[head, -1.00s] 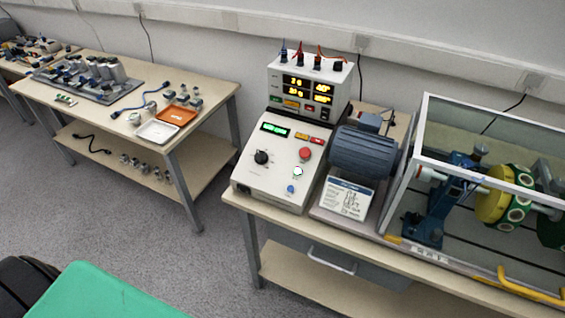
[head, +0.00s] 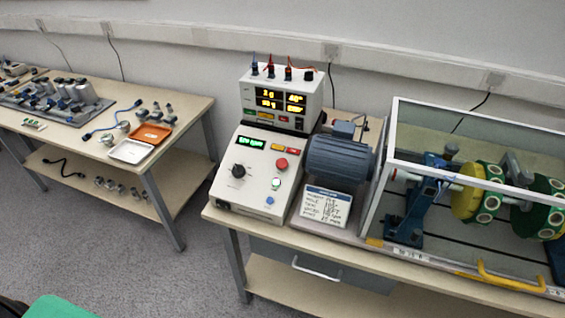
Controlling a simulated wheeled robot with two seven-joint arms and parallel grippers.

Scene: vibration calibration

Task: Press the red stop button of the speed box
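The speed box (head: 246,201) is a pale sloped console on the near-left part of the right bench. Its red stop button (head: 281,164) is a round red knob right of centre on the panel. A black dial (head: 238,171), a green-lit display (head: 251,142), a white-green button (head: 275,184) and a blue knob (head: 270,201) are also on the panel. Nothing covers the red button. Neither of my grippers is in the head view.
A meter box (head: 281,98) with lit displays stands behind the speed box. A motor (head: 338,157), a label card (head: 325,207) and a clear-walled rotor enclosure (head: 384,190) are to the right. A left bench (head: 88,146) holds trays and parts. Grey floor lies between the benches.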

